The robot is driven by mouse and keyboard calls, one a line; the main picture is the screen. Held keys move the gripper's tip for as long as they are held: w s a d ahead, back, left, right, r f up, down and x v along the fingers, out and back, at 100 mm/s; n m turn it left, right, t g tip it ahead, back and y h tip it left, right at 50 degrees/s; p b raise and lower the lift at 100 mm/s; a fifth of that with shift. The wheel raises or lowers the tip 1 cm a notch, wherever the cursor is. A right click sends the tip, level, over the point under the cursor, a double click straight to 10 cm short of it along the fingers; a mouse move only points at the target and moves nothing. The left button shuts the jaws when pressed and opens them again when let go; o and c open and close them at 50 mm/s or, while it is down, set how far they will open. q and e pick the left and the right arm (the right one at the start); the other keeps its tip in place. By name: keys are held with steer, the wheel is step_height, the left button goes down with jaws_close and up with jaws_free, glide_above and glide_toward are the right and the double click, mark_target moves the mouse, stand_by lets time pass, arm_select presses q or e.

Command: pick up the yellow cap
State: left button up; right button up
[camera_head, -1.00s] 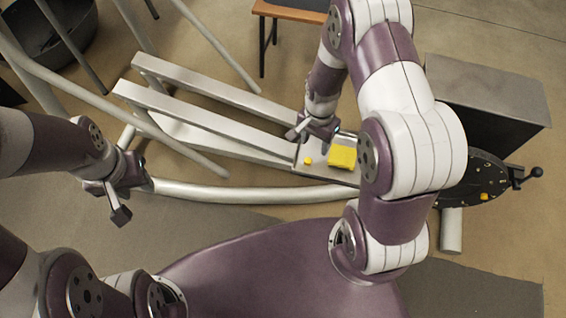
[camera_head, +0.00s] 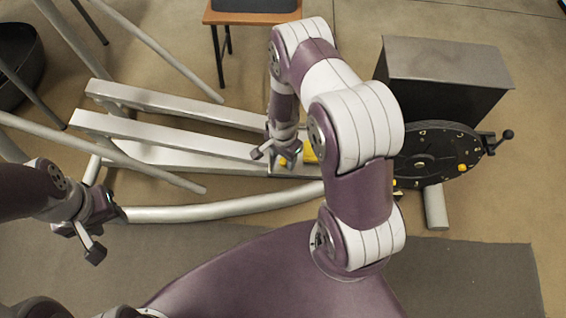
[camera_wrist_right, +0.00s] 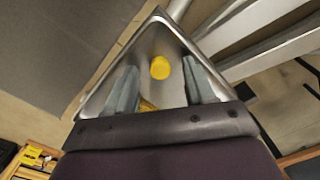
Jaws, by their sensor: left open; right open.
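The yellow cap (camera_wrist_right: 160,67) is small and round and lies on a silver metal tray (camera_wrist_right: 150,38) in the right wrist view. In the head view the cap (camera_head: 283,161) is a small yellow spot partly covered by my right gripper (camera_head: 275,159). My right gripper (camera_wrist_right: 157,88) is open over the tray, with a grey finger on each side of the cap in the picture. I cannot tell whether either finger touches it. My left gripper (camera_head: 79,243) is open and empty at the far left, away from the tray.
A yellow block (camera_head: 310,153) sits close by, mostly hidden behind my right arm. The elliptical machine's pale rails (camera_head: 180,133) run left of the tray. Its black disc (camera_head: 437,150) and dark box (camera_head: 445,75) stand right. A small wooden table (camera_head: 252,18) is behind.

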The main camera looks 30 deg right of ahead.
steer(key=shift+f, duration=0.35)
jaws_close()
steer(key=shift+r, duration=0.1)
